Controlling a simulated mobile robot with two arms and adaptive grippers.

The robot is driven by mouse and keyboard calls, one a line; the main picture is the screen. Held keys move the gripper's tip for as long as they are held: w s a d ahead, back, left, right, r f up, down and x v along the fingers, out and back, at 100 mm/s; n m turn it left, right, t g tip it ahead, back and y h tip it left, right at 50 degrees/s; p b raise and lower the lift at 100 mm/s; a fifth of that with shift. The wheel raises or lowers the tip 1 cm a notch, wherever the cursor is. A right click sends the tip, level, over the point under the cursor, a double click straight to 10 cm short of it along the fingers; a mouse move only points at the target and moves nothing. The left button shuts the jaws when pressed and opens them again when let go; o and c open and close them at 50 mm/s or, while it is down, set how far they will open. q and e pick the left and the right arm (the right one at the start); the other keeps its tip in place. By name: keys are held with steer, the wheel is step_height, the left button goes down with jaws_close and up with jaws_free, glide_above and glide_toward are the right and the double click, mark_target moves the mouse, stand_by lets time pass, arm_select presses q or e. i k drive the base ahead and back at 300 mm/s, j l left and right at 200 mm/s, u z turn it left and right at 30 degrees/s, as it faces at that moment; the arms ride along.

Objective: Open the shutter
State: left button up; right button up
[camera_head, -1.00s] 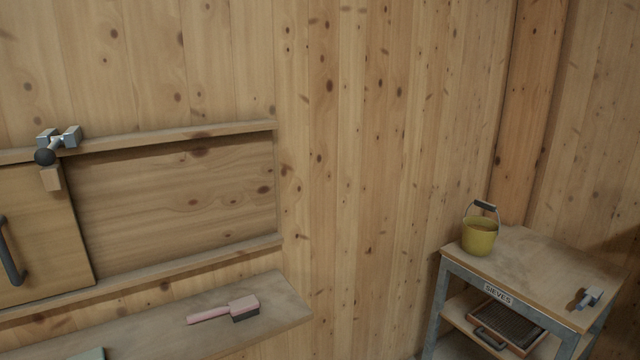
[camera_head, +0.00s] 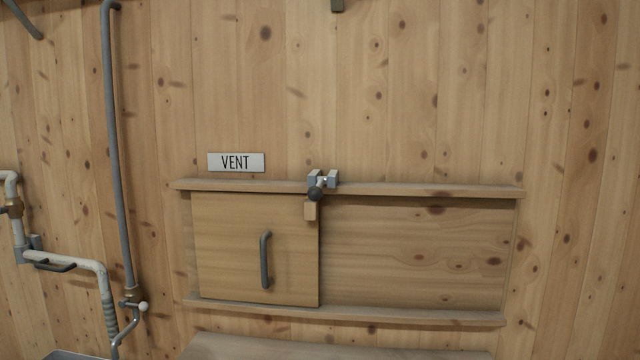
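The shutter (camera_head: 225,245) is a light wooden panel between an upper and a lower rail on the wall. It stands at the left end of the rails, under a VENT sign (camera_head: 236,162). A dark upright handle (camera_head: 265,260) is fixed on it. A small latch (camera_head: 320,184) with grey metal blocks and a dark knob sits on the upper rail at the shutter's top right corner. A small wooden block (camera_head: 310,210) hangs just below the knob. Neither of my grippers is in view.
The track to the right of the shutter (camera_head: 420,255) is bare board. A wooden shelf (camera_head: 300,348) runs below the rails. Grey pipes (camera_head: 115,150) and a white pipe with a valve (camera_head: 70,258) run along the wall at left.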

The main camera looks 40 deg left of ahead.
mark_target(258, 247)
steer(key=u, duration=1.6)
